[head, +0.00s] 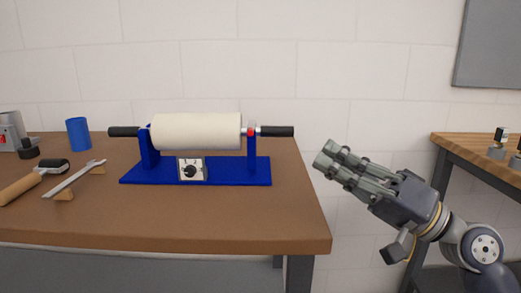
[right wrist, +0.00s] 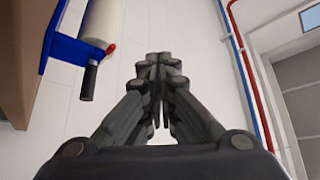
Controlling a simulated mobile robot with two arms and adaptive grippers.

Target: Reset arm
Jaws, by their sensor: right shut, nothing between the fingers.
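My right gripper (head: 325,156) is raised to the right of the wooden table (head: 230,225), past its right edge, with its fingers pointing up and left. It is shut and empty, and the closed fingers also show in the right wrist view (right wrist: 158,62). It is apart from the foam roller (head: 197,131), a cream cylinder with black handles held between two posts on a blue base (head: 225,177). The roller shows in part in the right wrist view (right wrist: 103,20), at the upper left. My left gripper is not in view.
A small dial box (head: 192,169) sits at the front of the blue base. A blue cup (head: 78,134), a wrench (head: 75,178) and a wooden-handled tool (head: 22,187) are at the table's left. Another wooden table (head: 480,152) stands at the right. The space between the tables is free around my arm.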

